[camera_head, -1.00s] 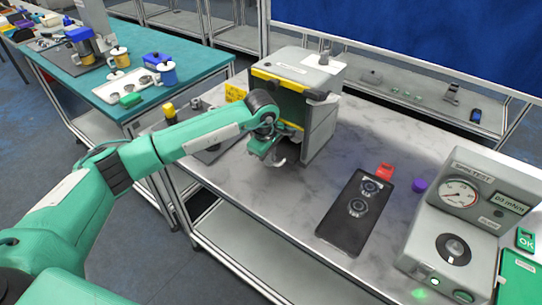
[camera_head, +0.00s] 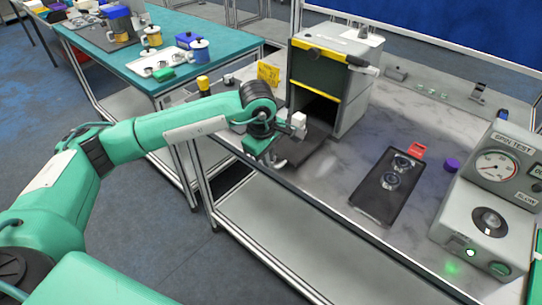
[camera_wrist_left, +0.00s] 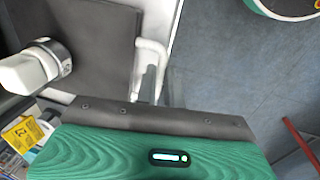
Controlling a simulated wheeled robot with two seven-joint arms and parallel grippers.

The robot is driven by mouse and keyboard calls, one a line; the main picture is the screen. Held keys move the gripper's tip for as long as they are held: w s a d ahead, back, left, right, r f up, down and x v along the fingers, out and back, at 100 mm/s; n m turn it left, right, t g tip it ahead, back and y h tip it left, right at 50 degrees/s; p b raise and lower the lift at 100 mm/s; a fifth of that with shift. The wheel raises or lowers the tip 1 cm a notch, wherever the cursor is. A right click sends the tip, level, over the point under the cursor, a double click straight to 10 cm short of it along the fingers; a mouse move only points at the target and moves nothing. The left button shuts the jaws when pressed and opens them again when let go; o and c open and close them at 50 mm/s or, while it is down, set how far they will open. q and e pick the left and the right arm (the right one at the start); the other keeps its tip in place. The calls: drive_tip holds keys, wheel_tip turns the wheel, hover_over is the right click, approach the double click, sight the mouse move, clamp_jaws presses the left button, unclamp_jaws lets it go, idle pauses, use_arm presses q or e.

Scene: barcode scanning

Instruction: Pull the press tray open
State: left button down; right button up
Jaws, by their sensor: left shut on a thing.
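The press (camera_head: 354,88) is a grey box with a yellow-striped front edge and a dark opening, standing on the marble-topped bench. Its dark flat tray (camera_head: 308,150) sticks out of the opening toward the bench's front edge. It also shows in the left wrist view (camera_wrist_left: 98,32). My left gripper (camera_head: 275,160) is at the tray's outer end, shut on the pale tray handle (camera_wrist_left: 152,48). The fingertips' contact is mostly hidden. My right gripper is out of view.
A black plate with two round parts (camera_head: 375,197) lies right of the press, near a red part (camera_head: 417,151) and a purple cap (camera_head: 452,165). The spin test box (camera_head: 470,215) stands at the right. Floor is clear before the bench.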

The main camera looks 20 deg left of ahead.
use_arm(q)
drive_tip(key=c, duration=1.5)
unclamp_jaws()
drive_tip(key=shift+r, duration=0.1)
